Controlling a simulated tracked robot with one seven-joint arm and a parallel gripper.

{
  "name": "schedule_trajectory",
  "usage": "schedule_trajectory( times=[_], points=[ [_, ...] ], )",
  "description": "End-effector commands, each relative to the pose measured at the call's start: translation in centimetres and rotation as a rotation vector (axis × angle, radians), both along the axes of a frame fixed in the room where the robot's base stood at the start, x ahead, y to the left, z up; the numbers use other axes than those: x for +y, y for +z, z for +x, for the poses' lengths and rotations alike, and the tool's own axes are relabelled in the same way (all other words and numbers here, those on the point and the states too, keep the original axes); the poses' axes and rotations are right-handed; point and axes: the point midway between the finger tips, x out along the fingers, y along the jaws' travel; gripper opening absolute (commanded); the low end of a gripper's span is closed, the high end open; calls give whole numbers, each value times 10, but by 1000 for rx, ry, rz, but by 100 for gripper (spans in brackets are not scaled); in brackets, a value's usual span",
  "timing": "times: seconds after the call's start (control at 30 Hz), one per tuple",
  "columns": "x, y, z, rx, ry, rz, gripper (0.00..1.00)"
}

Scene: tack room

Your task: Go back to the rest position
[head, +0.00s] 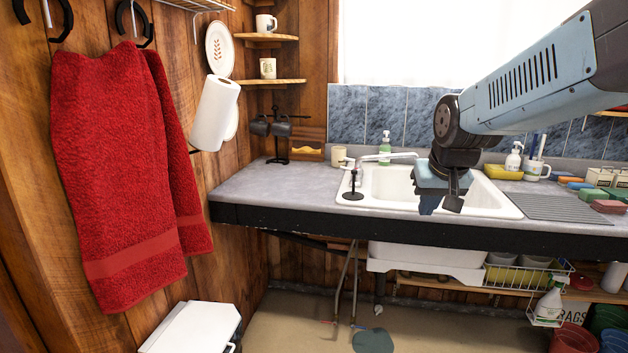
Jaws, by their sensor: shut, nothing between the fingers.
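My gripper (441,207) hangs at the end of my blue-grey arm, which comes in from the upper right. Its dark fingers point down in front of the white sink (394,186), and they are shut with nothing between them. The gripper hides part of the sink's basin and front rim. Whether it touches the sink cannot be told from this view.
A grey counter (270,187) holds a dark mug stand (276,140), a cream cup (338,156), soap bottles and a grey drying mat (568,207). A red towel (115,170) hangs at left. A white bin (190,328) stands below. Some floor (285,318) is clear.

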Motion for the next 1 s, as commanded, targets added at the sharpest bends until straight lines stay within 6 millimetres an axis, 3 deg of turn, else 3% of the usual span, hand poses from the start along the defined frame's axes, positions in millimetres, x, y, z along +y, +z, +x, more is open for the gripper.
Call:
schedule_trajectory(
  times=[0.3,0.5,0.7,1.0],
  points=[
    [-1,15,-91,-5,9,-11,0],
    [-2,13,-137,-2,13,-15,0],
    [-6,11,-156,0,16,-17,0],
    [-6,10,-158,2,16,-17,0]
  ],
)
